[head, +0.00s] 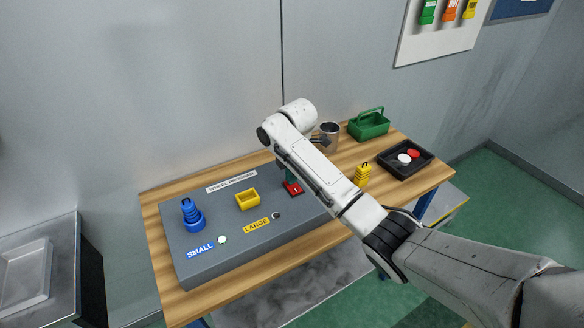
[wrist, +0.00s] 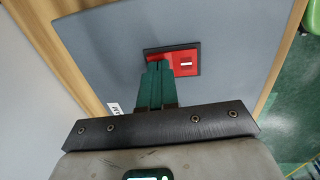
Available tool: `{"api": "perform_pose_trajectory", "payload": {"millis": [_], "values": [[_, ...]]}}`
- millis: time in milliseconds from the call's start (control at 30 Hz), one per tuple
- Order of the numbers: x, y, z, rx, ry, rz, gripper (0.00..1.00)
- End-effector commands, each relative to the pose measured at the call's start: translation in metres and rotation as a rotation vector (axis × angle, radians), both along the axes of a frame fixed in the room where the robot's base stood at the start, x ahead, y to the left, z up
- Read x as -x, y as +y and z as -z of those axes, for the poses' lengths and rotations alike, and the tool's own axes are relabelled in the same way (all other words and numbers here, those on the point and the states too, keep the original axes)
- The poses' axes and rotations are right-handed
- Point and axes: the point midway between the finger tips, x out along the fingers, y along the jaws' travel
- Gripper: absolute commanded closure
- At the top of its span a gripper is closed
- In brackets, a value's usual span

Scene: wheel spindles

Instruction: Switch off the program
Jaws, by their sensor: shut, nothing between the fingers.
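A red switch (head: 293,188) in a dark frame sits on the grey panel (head: 185,262), partly hidden by my arm in the head view. In the wrist view the red switch (wrist: 186,63) shows a short white bar on its right part. My gripper (wrist: 157,68) has green fingers, shut and empty, with their tips over the left part of the switch. I cannot tell whether they touch it. In the head view my gripper (head: 289,174) points down at the switch. A pale green light (head: 222,239) by the SMALL label looks lit; a dark one (head: 276,215) is by LARGE.
A blue ringed spindle (head: 192,216) and a yellow open box (head: 247,199) stand on the panel. A yellow stack (head: 362,175), a grey mug (head: 330,135), a green basket (head: 369,124) and a black tray (head: 418,169) with red and white discs are to the right. A wall stands behind.

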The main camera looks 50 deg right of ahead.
Motion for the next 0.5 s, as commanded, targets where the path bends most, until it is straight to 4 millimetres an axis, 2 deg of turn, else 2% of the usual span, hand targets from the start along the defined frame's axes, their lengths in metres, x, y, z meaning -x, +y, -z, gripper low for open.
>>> {"api": "perform_pose_trajectory", "payload": {"millis": [333, 500], "values": [[-0.001, 0.0, 0.001, 0.0, -0.001, 0.0, 1.0], [-0.01, -0.001, 0.003, 0.002, 0.001, -0.002, 1.0]]}}
